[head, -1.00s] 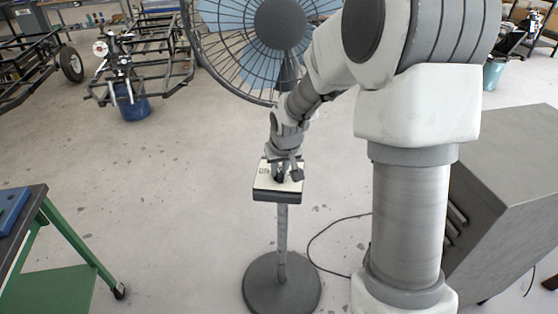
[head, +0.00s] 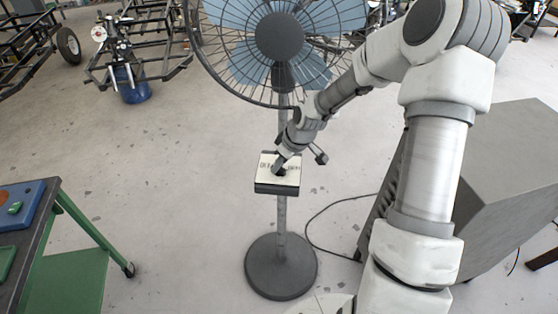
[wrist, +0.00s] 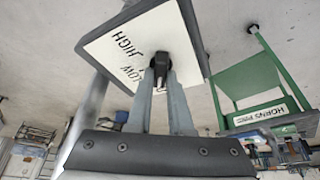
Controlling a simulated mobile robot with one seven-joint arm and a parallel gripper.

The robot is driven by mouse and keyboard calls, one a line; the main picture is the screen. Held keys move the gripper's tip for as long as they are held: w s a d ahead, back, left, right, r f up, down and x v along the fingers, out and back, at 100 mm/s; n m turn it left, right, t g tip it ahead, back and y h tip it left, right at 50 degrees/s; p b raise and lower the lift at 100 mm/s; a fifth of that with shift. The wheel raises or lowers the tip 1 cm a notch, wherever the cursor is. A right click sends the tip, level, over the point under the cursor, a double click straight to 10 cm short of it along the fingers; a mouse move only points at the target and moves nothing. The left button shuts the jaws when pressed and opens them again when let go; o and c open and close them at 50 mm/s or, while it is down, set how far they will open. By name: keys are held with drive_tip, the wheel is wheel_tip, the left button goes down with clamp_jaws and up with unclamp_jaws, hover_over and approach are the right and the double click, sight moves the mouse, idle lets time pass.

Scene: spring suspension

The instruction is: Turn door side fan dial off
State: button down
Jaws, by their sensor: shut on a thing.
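The pedestal fan (head: 280,36) stands in the middle of the head view, with a control box (head: 277,189) on its pole. The box's white panel (wrist: 110,48) fills the top of the wrist view, with HIGH and LOW printed on it; another label beside LOW is partly hidden. The black dial (wrist: 162,60) sits on the panel. My gripper (wrist: 160,76) is shut on the dial, one finger on each side. In the head view my gripper (head: 280,168) covers the dial, so its pointing direction is not clear.
A grey cabinet (head: 500,165) stands at the right beside my arm. A cable (head: 325,210) runs over the floor near the fan's round base (head: 281,266). A green-legged table (head: 85,235) is at the left, with clear floor between it and the fan.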

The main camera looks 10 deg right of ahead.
idle(0.5)
drive_tip(key=c, duration=0.8)
unclamp_jaws()
drive_tip(key=shift+r, duration=0.1)
drive_tip(key=p+v, duration=0.3)
drive_tip(key=v, duration=1.4)
drive_tip(key=shift+d+r, duration=0.1)
drive_tip(key=shift+d, duration=0.05)
